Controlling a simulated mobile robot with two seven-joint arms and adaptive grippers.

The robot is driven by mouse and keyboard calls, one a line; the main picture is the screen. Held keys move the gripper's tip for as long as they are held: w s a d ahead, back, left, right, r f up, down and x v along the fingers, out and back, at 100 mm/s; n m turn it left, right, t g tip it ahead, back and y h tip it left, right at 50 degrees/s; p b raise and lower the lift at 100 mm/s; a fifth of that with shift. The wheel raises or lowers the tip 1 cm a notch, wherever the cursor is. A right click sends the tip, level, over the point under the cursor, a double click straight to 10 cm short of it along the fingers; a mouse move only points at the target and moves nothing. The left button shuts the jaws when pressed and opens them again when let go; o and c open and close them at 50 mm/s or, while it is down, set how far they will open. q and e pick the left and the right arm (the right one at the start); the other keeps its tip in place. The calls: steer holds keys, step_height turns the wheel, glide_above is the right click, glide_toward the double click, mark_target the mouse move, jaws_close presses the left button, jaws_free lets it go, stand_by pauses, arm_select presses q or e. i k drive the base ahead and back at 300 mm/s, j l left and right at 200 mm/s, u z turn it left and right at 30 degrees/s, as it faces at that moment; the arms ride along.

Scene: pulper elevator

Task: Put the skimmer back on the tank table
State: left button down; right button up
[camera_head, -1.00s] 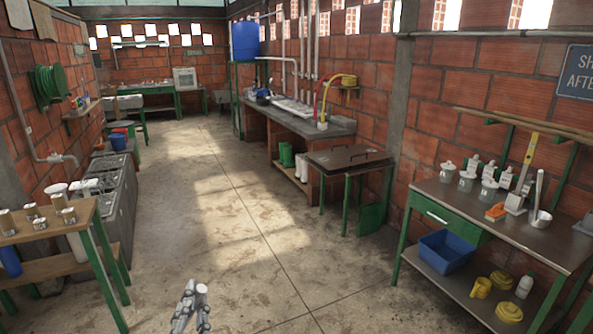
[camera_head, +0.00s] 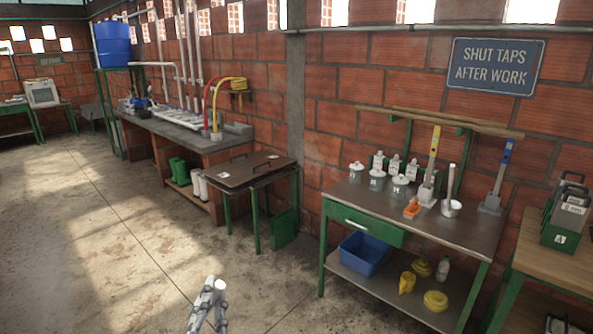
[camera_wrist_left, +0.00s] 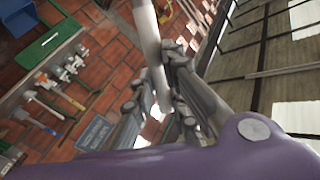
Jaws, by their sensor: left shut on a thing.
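My left gripper (camera_head: 208,306) shows at the bottom of the head view, over the floor and apart from the tables. It is shut on a pale grey rod. In the left wrist view the rod (camera_wrist_left: 150,45) runs from the top edge down between the fingers (camera_wrist_left: 158,108). It looks like the skimmer's handle; its head is not visible. A steel-topped table (camera_head: 340,204) with a green drawer stands at the right in the head view. A smaller table with a brown lidded top (camera_head: 238,174) stands in the middle. I cannot tell which is the tank table. My right gripper is not in view.
The steel table holds lidded jars (camera_head: 377,180), an orange tool (camera_head: 412,208), a small pot (camera_head: 451,208) and upright-handled tools (camera_head: 490,203). Its lower shelf holds a blue bin (camera_head: 363,254). A wooden table (camera_head: 545,250) stands at right. The floor (camera_head: 110,230) at left is clear.

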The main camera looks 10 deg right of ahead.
mark_target(403, 209)
steer(key=i+l+z, duration=0.1)
steer(key=i+z, duration=0.9)
steer(key=i, duration=0.9)
steer(key=i+u, duration=0.1)
steer(key=u, duration=7.4)
